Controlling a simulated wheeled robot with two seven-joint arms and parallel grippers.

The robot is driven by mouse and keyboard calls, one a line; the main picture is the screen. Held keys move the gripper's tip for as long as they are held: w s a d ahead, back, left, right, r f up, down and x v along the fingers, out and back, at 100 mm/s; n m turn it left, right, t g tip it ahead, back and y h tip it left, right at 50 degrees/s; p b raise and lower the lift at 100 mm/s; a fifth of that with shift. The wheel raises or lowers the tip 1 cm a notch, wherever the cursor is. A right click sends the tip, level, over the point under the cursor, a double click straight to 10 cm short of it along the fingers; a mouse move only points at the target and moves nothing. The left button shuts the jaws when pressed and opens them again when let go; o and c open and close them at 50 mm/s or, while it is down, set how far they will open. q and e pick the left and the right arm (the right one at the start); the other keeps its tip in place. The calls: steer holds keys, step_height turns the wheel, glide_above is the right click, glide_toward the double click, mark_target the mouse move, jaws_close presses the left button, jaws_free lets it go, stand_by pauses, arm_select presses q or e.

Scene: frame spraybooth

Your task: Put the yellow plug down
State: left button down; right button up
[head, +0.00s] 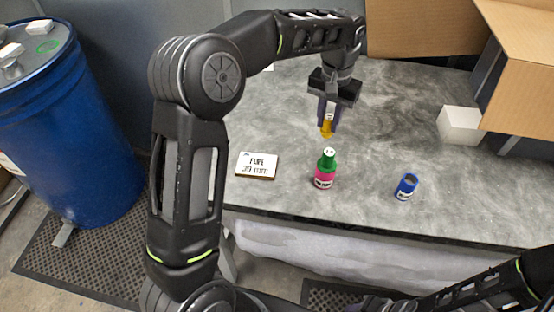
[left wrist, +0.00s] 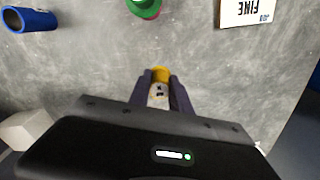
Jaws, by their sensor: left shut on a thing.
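The yellow plug (head: 327,127) is between the fingers of my left gripper (head: 328,118), which is shut on it above the grey table (head: 390,115). In the left wrist view the yellow plug (left wrist: 160,75) shows between the two dark fingertips, with a pale marked part nearer the palm. I cannot tell whether it touches the table. A green and pink bottle (head: 325,170) stands upright on the table, nearer the front edge than the gripper. My right gripper is not clearly in view; part of my right arm shows at the lower right.
A lettered sign block (head: 257,166) lies to the left. A white block (head: 459,125) and cardboard box (head: 530,95) are at the right. A blue drum (head: 75,140) stands left.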

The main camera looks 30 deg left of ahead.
steer(key=shift+o, duration=0.7)
arm_select(q)
steer(key=shift+s+a+r, duration=0.1)
steer(key=shift+a, duration=0.1)
arm_select(e)
steer(key=shift+o, duration=0.7)
steer(key=shift+f, duration=0.1)
steer(key=shift+o, duration=1.1)
steer(key=shift+f+b, duration=0.85)
steer(key=shift+b, duration=0.15)
arm_select(q)
steer(key=s+a+r+n, duration=0.3)
steer(key=s+a+n, duration=0.3)
steer(key=s+n, duration=0.1)
steer(key=s+a+r+n+b, duration=0.1)
steer(key=s+a+r+n, duration=0.2)
steer(key=s+a+n, duration=0.3)
steer(key=s+n, duration=0.1)
steer(key=n, duration=0.3)
steer(key=shift+r, duration=0.2)
arm_select(e)
steer(key=shift+w+f, duration=0.1)
steer(key=shift+f, duration=0.45)
arm_select(q)
steer(key=shift+s, duration=0.1)
